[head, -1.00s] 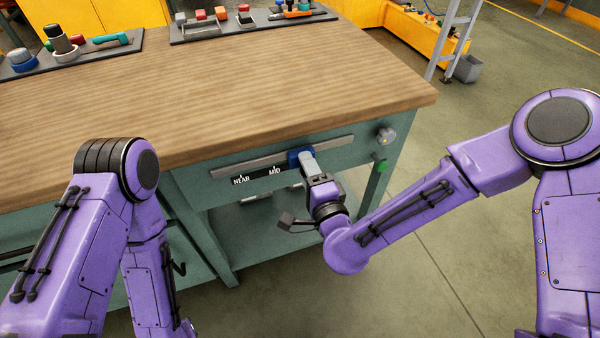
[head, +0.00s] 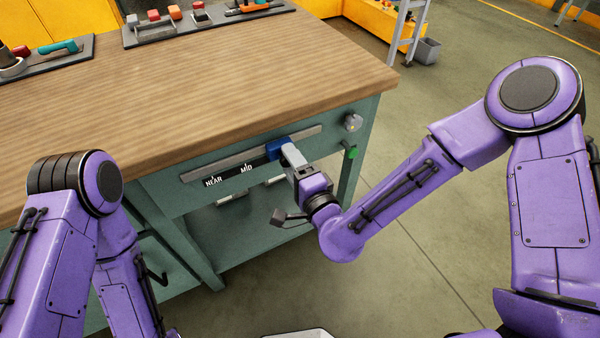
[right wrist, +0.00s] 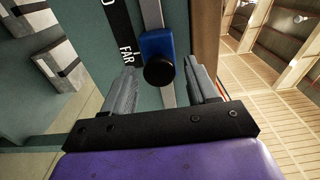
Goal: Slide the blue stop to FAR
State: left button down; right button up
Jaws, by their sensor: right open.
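The blue stop (head: 277,149) sits on a grey metal rail (head: 207,170) on the bench's front, right of the MID mark. The right wrist view shows the stop (right wrist: 158,42) with a round black knob (right wrist: 159,70), beside the FAR label (right wrist: 127,52) and roughly level with it. My right gripper (head: 290,156) is at the stop. In the right wrist view its open fingers (right wrist: 163,88) stand on either side of the knob, with visible gaps. In the head view the gripper covers the FAR label. My left arm hangs at the left; its gripper is out of frame.
The wooden bench top (head: 230,85) overhangs the rail just above. A grey knob (head: 353,122) and a green button (head: 351,152) are at the bench's right end. Trays with coloured parts (head: 185,25) stand at the back. The floor right of the bench is open.

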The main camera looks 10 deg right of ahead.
jog(key=p+v, duration=0.3)
jog(key=v, duration=0.6)
